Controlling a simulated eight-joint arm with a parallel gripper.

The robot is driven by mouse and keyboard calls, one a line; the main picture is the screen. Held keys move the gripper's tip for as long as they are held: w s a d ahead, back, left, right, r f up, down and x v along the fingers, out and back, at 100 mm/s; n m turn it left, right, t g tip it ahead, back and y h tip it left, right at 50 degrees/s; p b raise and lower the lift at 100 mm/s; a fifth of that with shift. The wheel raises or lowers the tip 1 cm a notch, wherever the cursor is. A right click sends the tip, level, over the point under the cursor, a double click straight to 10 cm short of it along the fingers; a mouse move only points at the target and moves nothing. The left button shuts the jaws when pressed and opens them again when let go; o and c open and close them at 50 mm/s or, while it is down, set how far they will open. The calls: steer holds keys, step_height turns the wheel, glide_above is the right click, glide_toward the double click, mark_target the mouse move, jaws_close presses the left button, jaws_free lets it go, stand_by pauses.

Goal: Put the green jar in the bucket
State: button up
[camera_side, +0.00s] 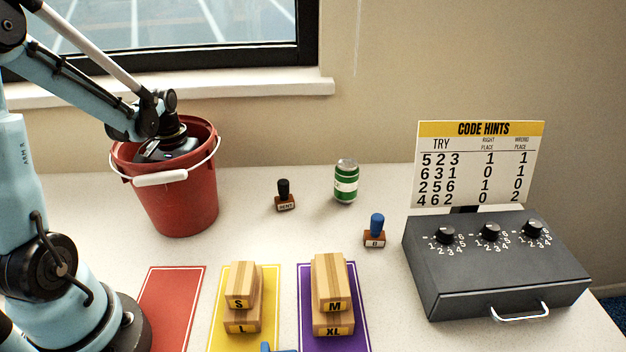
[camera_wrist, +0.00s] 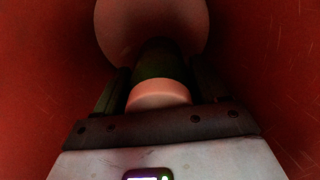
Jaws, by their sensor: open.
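The red bucket (camera_side: 178,205) stands at the left of the table with its white-gripped handle across the front. My gripper (camera_side: 165,150) reaches down into its mouth, and the bucket wall hides the fingers in the side view. In the wrist view the fingers (camera_wrist: 158,80) are apart inside the bucket. Between them is a dark green jar-like object with a pale round end (camera_wrist: 160,94), dimly lit; whether it touches the fingers or the bucket floor I cannot tell. A green can-like container with a white band (camera_side: 346,182) stands upright on the table, apart from my gripper.
A black-handled stamp (camera_side: 284,195) and a blue-handled stamp (camera_side: 375,231) stand mid-table. Stacked cartons sit on the yellow mat (camera_side: 270,277) and purple mat (camera_side: 307,277); the red mat (camera_side: 170,305) shows bare. A grey dial box (camera_side: 490,270) with a hint sign (camera_side: 480,165) is right.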

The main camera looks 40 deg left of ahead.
step_height(320, 180, up, 12)
stand_by(0.6)
